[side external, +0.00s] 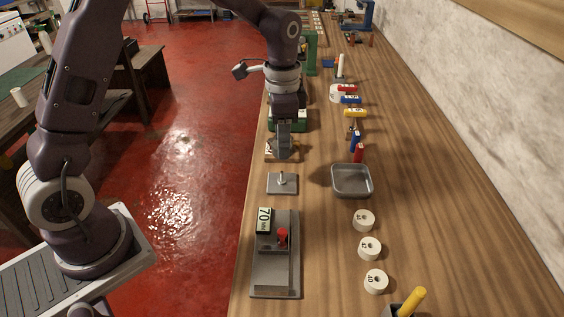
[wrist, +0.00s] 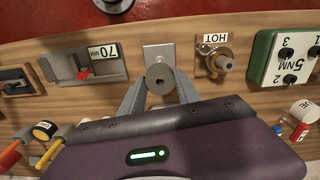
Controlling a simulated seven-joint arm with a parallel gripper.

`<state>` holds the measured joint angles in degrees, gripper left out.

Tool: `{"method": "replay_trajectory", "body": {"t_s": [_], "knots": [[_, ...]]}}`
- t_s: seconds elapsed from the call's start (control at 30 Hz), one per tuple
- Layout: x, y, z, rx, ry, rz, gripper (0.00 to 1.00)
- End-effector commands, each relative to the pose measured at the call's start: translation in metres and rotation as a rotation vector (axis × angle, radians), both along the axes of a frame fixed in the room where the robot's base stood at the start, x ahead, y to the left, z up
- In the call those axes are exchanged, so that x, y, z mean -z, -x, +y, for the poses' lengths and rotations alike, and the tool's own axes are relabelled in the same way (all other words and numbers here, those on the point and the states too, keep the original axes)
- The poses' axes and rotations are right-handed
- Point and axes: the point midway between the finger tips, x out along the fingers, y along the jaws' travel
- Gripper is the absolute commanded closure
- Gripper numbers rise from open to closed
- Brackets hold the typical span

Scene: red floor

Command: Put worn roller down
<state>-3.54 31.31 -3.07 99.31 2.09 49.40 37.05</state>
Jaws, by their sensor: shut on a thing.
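In the wrist view, my gripper (wrist: 160,92) is shut on a grey-brown round roller (wrist: 160,77) with a dark hole in its middle. In the side view, my gripper (side external: 285,155) points down over the left side of the bench; the roller cannot be made out there. A small grey plate with an upright pin (side external: 283,181) lies just in front of the gripper, and its bare top also shows beyond the roller in the wrist view (wrist: 154,52). The roller appears apart from the pin, though its height is hard to tell.
A grey fixture with a "70" label (side external: 275,270) stands in front of the plate. A grey tray (side external: 352,181) and several white rollers (side external: 370,248) are to the right. A brass part by a "HOT" label (wrist: 219,60) and a green box (wrist: 285,62) are close by.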

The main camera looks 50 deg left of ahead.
Motion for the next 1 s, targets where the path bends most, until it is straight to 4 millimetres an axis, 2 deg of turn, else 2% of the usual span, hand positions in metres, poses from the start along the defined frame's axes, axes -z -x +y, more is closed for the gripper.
{"method": "replay_trajectory", "body": {"t_s": [0.1,0.2,0.27,0.37,0.47,0.6,0.7,0.83,0.93,1.0], "knots": [[-0.013,0.0,0.0,0.0,0.001,-0.001,1.0],[-0.015,0.002,-0.004,0.027,0.001,0.001,1.0],[-0.015,0.007,-0.012,0.079,0.002,0.002,1.0],[-0.015,0.022,-0.036,0.241,0.008,0.005,1.0],[-0.015,0.044,-0.066,0.47,0.012,0.005,1.0],[-0.014,0.089,-0.111,0.87,0.016,0.005,1.0],[-0.013,0.124,-0.135,1.159,0.013,0.003,1.0],[-0.012,0.158,-0.152,1.434,0.007,0.001,1.0],[-0.01,0.172,-0.158,1.544,0.005,0.002,1.0],[0.003,0.176,-0.159,1.576,0.005,0.005,1.0]]}}
